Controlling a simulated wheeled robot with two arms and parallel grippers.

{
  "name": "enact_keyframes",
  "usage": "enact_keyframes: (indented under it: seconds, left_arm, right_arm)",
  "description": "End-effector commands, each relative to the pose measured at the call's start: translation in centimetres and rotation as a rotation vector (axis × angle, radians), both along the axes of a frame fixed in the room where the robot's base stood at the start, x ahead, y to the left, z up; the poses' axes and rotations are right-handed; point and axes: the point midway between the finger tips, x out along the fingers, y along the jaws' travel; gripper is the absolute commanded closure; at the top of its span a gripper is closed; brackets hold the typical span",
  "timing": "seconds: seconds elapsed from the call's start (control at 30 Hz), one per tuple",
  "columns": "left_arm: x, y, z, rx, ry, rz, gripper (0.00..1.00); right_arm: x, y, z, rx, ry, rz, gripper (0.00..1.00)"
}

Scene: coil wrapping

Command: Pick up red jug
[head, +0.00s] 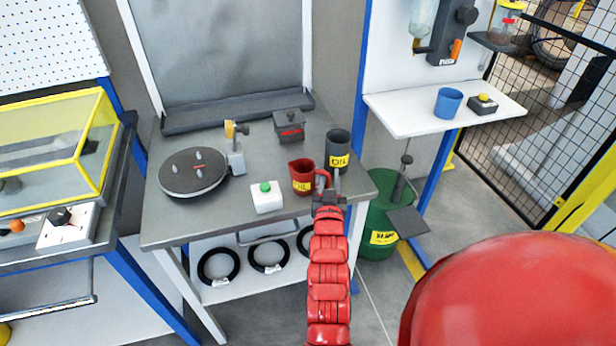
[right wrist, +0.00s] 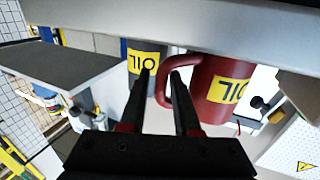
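The red jug (head: 302,177) with a yellow OIL label stands on the grey workbench (head: 235,215), near its front right part. Its handle faces right. My right gripper (head: 328,184) is at the handle side of the jug. In the right wrist view the jug (right wrist: 222,90) appears upside down, and my right gripper (right wrist: 162,73) has its two fingers apart, with the outer part of the handle showing between them. I cannot tell whether the fingers touch it. My left gripper is not in view.
A dark grey OIL container (head: 338,148) stands close behind the jug. A white box with a green button (head: 266,197) is to its left. A round turntable (head: 193,172) and a small dark box (head: 289,126) are also on the bench. A green barrel (head: 378,225) stands right of it.

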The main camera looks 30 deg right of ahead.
Motion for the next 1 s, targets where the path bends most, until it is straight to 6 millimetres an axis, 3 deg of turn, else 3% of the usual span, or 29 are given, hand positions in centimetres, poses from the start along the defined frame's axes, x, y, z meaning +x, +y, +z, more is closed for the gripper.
enact_keyframes:
  seconds: [0.2, 0.43, 0.6, 1.0]
  left_arm:
    - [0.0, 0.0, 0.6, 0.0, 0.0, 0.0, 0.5]
    - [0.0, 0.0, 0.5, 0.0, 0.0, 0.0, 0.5]
    - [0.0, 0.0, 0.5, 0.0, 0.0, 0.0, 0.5]
    - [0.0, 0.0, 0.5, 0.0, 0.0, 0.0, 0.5]
  right_arm:
    - [1.9, -1.2, 0.1, 0.001, -0.002, 0.0, 0.69]
    - [1.9, -1.2, 0.0, 0.001, -0.001, 0.001, 0.69]
    - [1.9, -1.2, 0.0, 0.001, -0.001, 0.001, 1.0]
    - [1.9, -1.2, -0.1, 0.001, 0.0, 0.001, 1.0]
